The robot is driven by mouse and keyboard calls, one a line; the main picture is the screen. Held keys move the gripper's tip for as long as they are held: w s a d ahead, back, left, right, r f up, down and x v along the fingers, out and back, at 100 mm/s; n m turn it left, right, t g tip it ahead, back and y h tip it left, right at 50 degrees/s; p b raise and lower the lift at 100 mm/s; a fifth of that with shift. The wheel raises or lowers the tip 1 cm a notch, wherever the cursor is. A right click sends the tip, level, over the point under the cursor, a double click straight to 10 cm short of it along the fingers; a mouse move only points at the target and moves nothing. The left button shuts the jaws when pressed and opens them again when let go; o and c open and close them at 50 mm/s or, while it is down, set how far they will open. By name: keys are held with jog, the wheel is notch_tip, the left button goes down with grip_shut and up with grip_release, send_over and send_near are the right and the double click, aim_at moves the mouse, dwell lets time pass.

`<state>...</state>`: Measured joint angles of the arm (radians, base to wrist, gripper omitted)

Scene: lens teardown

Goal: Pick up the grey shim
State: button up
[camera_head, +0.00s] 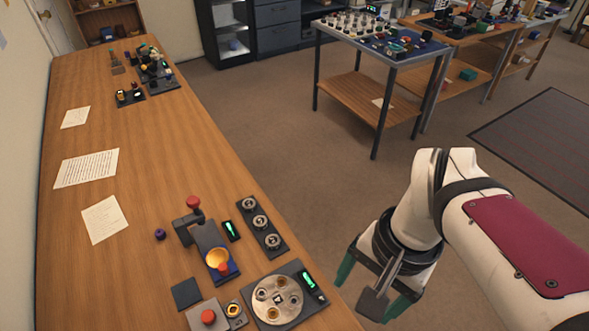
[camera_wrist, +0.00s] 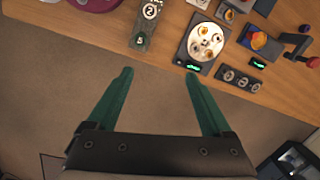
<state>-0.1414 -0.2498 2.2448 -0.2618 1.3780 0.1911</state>
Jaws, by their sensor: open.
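My gripper (camera_head: 366,290) hangs beyond the right edge of the wooden bench (camera_head: 150,160), over the floor. Its two green fingers are spread apart with nothing between them, as the wrist view also shows (camera_wrist: 158,75). A round metal plate (camera_head: 268,306) with several small cups sits on a dark base on the bench, left of my gripper. In the wrist view the plate (camera_wrist: 197,52) lies ahead of the fingertips. I cannot make out which small part is the grey shim.
A dark strip with several ring parts (camera_head: 251,208), a press with a red knob (camera_head: 193,203) and a red button box (camera_head: 208,317) stand near the plate. Papers (camera_head: 86,168) lie farther left.

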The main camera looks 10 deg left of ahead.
jog(key=w+a, duration=0.5)
jog(key=w, duration=0.3)
jog(key=h, duration=0.1)
send_over(271, 241)
jog(key=s, duration=0.1)
notch_tip(271, 241, down, 8)
jog(key=f, duration=1)
jog(key=w+f, duration=0.1)
jog(key=f, duration=0.4)
jog(key=shift+f, duration=0.4)
grip_shut()
